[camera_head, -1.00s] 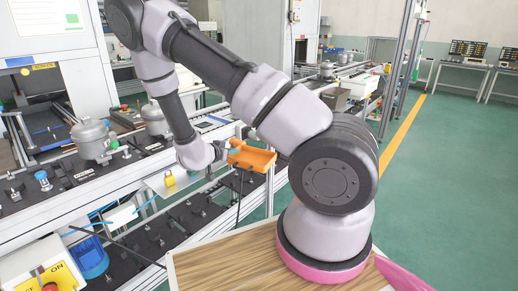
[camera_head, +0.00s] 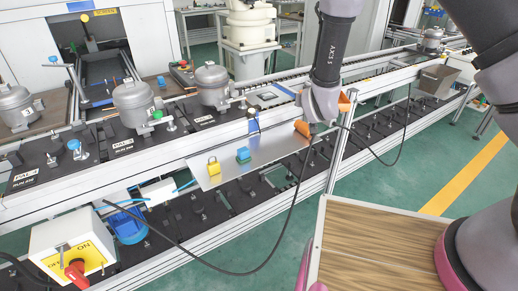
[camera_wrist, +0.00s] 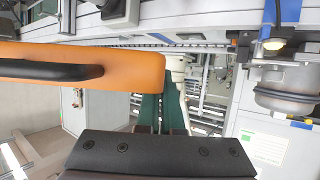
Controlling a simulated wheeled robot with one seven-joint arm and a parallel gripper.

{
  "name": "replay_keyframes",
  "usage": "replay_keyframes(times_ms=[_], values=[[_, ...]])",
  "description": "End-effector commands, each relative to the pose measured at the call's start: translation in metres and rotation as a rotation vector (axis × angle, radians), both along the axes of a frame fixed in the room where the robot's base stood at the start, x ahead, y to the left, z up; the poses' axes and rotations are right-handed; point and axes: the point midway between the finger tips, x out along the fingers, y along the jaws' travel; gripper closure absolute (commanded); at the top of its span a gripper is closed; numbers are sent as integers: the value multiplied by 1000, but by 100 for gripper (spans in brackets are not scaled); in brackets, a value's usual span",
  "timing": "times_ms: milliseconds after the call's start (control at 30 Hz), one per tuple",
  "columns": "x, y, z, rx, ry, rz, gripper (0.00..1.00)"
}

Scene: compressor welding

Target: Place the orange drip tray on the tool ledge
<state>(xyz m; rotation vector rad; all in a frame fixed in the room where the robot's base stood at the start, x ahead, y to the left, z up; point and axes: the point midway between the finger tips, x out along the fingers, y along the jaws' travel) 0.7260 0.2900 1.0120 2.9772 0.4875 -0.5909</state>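The orange drip tray (camera_head: 302,128) is held at my gripper (camera_head: 318,122). My wrist hides most of it, and orange shows on both sides of the wrist. In the wrist view the tray (camera_wrist: 125,72) fills the upper left, with a dark finger-like bar lying across it. The tool ledge, a bare silver metal plate (camera_head: 222,177), juts from the line's front rail. The tray is at or just above the ledge's right end. I cannot tell whether they touch.
A yellow padlock (camera_head: 213,168) and a blue block (camera_head: 243,154) sit on the ledge's left and middle. Grey compressors (camera_head: 134,100) stand on the line behind. A black cable hangs in front. A switch box (camera_head: 72,248) is at lower left.

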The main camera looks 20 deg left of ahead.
Motion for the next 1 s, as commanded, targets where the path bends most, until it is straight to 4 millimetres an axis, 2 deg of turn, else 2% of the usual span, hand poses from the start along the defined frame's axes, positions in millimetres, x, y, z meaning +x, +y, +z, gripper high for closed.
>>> replay_keyframes(times_ms=[33, 100, 200, 333, 467, 567, 800, 1000], values=[[-15, 28, 9, 4, -3, 88, 100], [-36, 62, 19, 3, -3, 206, 100], [-66, 99, 31, 1, -3, 347, 100], [-94, 129, 41, -1, -3, 472, 100], [-109, 143, 43, -3, -2, 531, 100], [-112, 145, 30, -6, 2, 542, 100], [-112, 144, -34, -9, 3, 541, 100], [-112, 144, -78, -6, 0, 540, 100]])
